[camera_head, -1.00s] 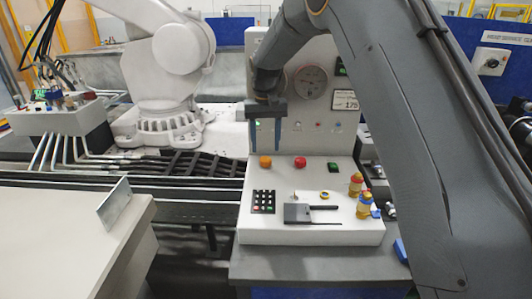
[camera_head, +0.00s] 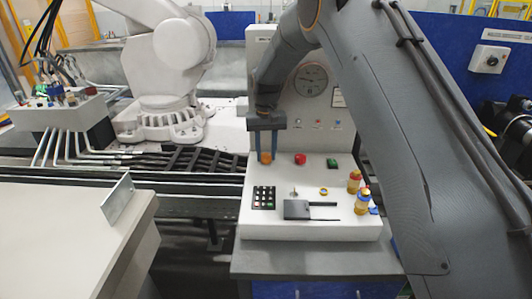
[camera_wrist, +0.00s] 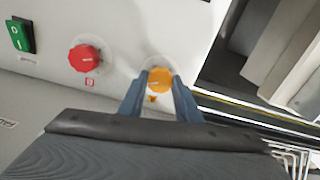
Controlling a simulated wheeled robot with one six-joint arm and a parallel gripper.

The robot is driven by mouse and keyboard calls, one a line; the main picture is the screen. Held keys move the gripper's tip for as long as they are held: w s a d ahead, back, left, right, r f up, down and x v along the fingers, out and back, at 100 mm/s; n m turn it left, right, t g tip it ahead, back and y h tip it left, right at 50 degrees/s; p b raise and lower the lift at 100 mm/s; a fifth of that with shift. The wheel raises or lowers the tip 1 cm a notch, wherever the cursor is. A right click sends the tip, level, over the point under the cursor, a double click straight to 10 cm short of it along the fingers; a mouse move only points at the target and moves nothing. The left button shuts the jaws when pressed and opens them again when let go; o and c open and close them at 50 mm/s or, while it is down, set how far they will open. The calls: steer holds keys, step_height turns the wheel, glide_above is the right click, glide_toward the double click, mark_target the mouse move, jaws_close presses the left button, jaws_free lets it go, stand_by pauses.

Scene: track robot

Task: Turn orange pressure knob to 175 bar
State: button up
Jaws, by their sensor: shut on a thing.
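The orange knob (camera_head: 266,158) is on the upright white panel, left of a red knob (camera_head: 300,159). My gripper (camera_head: 266,157) points down at the orange knob, with one blue finger on each side of it. In the wrist view my gripper (camera_wrist: 160,82) is shut on the orange knob (camera_wrist: 159,79), whose face shows a small pale mark. The red knob (camera_wrist: 84,58) is to its left there. A round gauge (camera_head: 310,80) is on the panel above; its needle is too small to read.
A green switch (camera_head: 332,163) is right of the red knob. A keypad (camera_head: 264,197), a dark flat tool (camera_head: 297,209) and yellow fittings (camera_head: 362,204) are on the white console below. A white robot arm (camera_head: 180,60) stands behind at left.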

steer(key=shift+n, duration=0.3)
steer(key=shift+n+b, duration=0.9)
steer(key=shift+n, duration=0.3)
steer(key=shift+n+b, duration=0.65)
steer(key=shift+n, duration=1.05)
steer(key=shift+r, duration=0.1)
steer(key=o, duration=1.1)
steer(key=shift+c, duration=0.2)
